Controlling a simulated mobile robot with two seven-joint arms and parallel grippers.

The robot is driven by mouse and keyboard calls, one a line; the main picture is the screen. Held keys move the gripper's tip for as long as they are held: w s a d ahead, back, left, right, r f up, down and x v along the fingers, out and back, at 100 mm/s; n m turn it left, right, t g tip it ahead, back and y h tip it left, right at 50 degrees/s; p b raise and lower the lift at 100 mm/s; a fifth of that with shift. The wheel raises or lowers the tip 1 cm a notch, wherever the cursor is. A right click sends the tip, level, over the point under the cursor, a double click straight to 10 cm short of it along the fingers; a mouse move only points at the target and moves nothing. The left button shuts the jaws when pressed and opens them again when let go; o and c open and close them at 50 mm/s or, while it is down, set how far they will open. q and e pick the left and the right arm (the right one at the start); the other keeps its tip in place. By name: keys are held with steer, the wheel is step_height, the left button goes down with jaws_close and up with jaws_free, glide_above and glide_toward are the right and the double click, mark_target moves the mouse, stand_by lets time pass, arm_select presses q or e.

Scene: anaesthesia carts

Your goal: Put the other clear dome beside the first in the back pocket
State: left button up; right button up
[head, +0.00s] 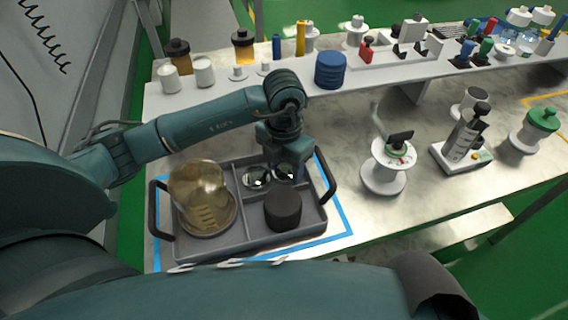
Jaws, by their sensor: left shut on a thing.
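A grey divided tray (243,222) with dark handles sits on the bench. One clear dome (256,178) lies in its back pocket. The other clear dome (285,174) is just right of it, in or right over the same pocket, under my left gripper (284,163). My left gripper points down and is shut on this dome; its fingers are partly hidden by the wrist. I cannot tell whether the held dome touches the pocket floor. My right gripper is not in view.
The tray's left pocket holds an amber transparent vessel (200,190); the front right pocket holds a black cylinder (282,210). Blue tape (339,200) edges the tray's place. A white spool-like stand (384,170) is to the right. A crowded raised shelf (222,92) runs behind.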

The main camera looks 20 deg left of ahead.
mark_target(284, 164)
arm_select(q)
steer(key=o, duration=0.7)
step_height(284, 164, up, 12)
steer(key=shift+r, duration=0.1)
stand_by(0.4)
